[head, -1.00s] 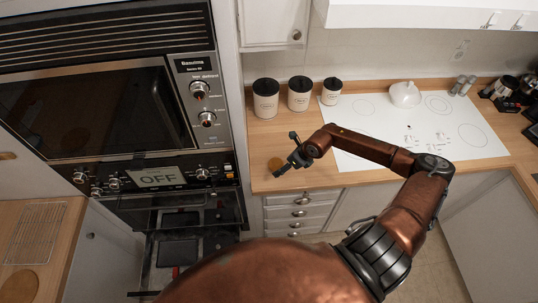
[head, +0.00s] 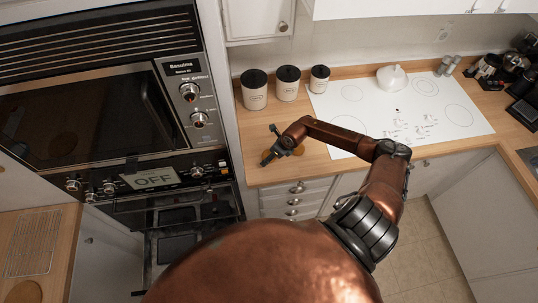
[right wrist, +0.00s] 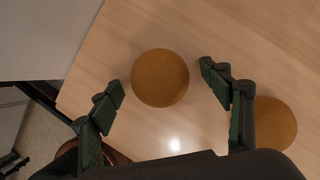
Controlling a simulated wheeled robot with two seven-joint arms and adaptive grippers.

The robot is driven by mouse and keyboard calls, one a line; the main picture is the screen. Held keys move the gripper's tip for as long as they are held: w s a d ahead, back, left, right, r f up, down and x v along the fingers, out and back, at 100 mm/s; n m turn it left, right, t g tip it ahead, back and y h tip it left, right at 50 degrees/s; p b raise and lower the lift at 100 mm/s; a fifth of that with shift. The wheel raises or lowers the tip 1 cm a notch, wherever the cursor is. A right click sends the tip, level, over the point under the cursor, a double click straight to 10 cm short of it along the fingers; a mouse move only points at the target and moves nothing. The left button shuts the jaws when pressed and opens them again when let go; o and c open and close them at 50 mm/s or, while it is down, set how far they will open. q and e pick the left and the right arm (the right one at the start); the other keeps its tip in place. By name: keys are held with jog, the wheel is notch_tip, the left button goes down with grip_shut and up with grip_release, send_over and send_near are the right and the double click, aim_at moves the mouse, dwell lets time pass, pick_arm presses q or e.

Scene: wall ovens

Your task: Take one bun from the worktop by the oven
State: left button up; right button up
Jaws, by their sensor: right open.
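Two round, flat golden-brown buns lie on the wooden worktop (head: 335,168) by the oven. In the right wrist view one bun (right wrist: 160,78) lies between the spread fingertips of my right gripper (right wrist: 162,79), with bare wood on both sides of it. The second bun (right wrist: 277,123) lies to the right, partly hidden by the right finger. In the head view my right gripper (head: 268,145) is open above the worktop's left end and hides the first bun; the second bun (head: 297,150) shows partly just right of it. My left gripper is out of view.
Three white canisters with black lids (head: 287,84) stand behind the gripper against the wall. A white hob (head: 400,115) with a white pot (head: 391,77) is to the right. The oven's side panel (head: 222,90) bounds the worktop at left. Drawers (head: 295,200) are below.

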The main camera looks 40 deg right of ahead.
jog(key=c, duration=1.2)
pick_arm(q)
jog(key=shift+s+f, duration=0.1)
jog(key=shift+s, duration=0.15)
pick_arm(e)
jog(key=shift+r, duration=0.1)
jog(key=shift+c, duration=0.3)
